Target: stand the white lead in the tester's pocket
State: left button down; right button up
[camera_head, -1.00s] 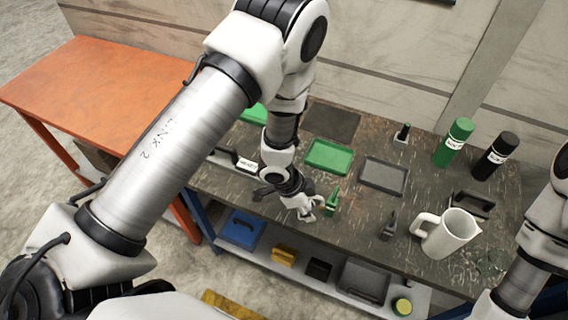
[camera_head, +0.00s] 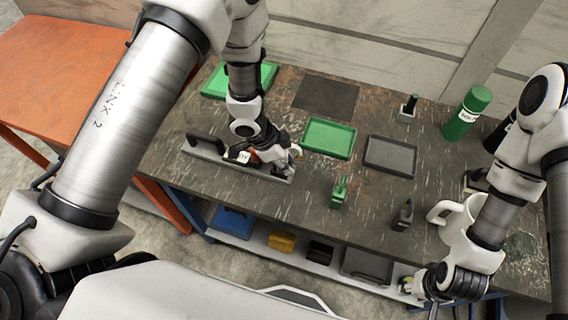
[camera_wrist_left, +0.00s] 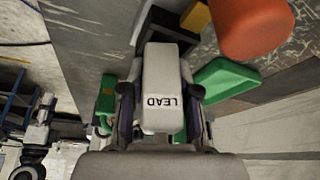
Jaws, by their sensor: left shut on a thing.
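My left gripper (camera_head: 284,160) is shut on the white lead (camera_wrist_left: 162,88), a pale block marked LEAD that sits between both fingers in the left wrist view. In the head view the gripper is over the right end of a long grey base (camera_head: 205,152) with black parts and a white label, which may be the tester. The gripper hides part of it, and I cannot make out the pocket. My right gripper (camera_head: 428,292) is low at the table's front edge; its fingers are too small and dark to read.
A green tray (camera_head: 329,138) and a grey tray (camera_head: 390,155) lie behind. A small green piece (camera_head: 339,191) and a dark piece (camera_head: 402,214) stand at the front. A green bottle (camera_head: 467,113) stands at the back right.

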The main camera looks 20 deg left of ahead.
pick_arm(q)
jog(key=c, duration=0.8)
grip_release()
jog(key=shift+s+a+f, duration=0.1)
jog(key=shift+s+f, duration=0.05)
jog(key=shift+f, duration=0.35)
jog(key=shift+c, duration=0.2)
jog(key=shift+w+f, duration=0.1)
jog(key=shift+w, duration=0.1)
jog(key=shift+a, duration=0.1)
pick_arm(e)
jog(key=shift+w+f, duration=0.15)
jog(key=shift+w, duration=0.2)
jog(key=shift+a, duration=0.1)
pick_arm(q)
jog(key=shift+a+r, duration=0.1)
jog(key=shift+r, duration=0.2)
jog(key=v, duration=1.1)
jog(key=shift+r+p, duration=0.35)
jog(key=shift+r, duration=0.05)
pick_arm(e)
jog(key=shift+r, duration=0.45)
pick_arm(q)
jog(key=shift+w+a, duration=0.1)
jog(key=shift+a, duration=0.05)
pick_arm(e)
jog(key=shift+s, duration=0.1)
